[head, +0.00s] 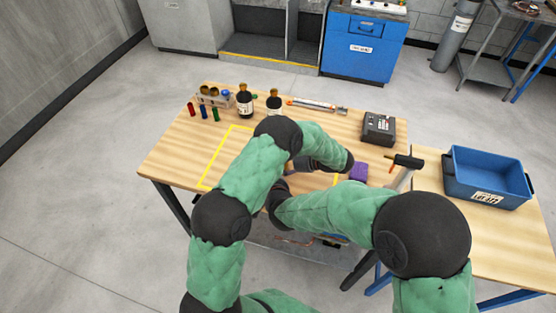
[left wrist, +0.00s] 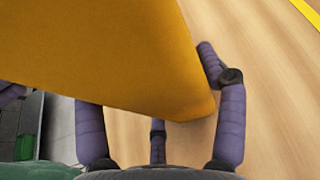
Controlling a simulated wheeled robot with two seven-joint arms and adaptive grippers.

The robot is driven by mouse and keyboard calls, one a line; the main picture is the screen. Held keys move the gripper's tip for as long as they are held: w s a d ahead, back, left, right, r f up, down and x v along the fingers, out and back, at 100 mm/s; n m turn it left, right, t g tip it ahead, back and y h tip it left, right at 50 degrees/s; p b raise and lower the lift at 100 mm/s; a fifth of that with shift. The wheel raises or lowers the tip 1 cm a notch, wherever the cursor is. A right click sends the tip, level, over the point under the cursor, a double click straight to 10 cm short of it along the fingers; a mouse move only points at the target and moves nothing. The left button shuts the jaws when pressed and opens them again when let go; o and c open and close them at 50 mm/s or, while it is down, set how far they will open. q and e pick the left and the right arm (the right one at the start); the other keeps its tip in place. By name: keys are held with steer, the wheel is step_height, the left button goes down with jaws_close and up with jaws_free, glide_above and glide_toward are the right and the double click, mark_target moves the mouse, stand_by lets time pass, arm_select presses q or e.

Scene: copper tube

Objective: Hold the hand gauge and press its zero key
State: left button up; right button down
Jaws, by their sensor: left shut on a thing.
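A large yellow-orange body, which I take to be the hand gauge (left wrist: 110,50), fills the upper left of the left wrist view. The purple fingers of my left gripper (left wrist: 155,95) stand on either side of it and are shut on it. One finger lies along its right edge, and another goes behind it. Its keys and display do not show. In the head view my arms cross over the table and hide the gauge and most of both hands.
A yellow outline (head: 210,170) marks the wooden table. Two dark bottles (head: 244,103), coloured vials (head: 203,112) and a rack stand at the back left.

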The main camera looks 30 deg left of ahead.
arm_select(q)
steer(key=shift+f, duration=0.1)
steer(key=o, duration=1.7)
steer(key=shift+c, duration=0.2)
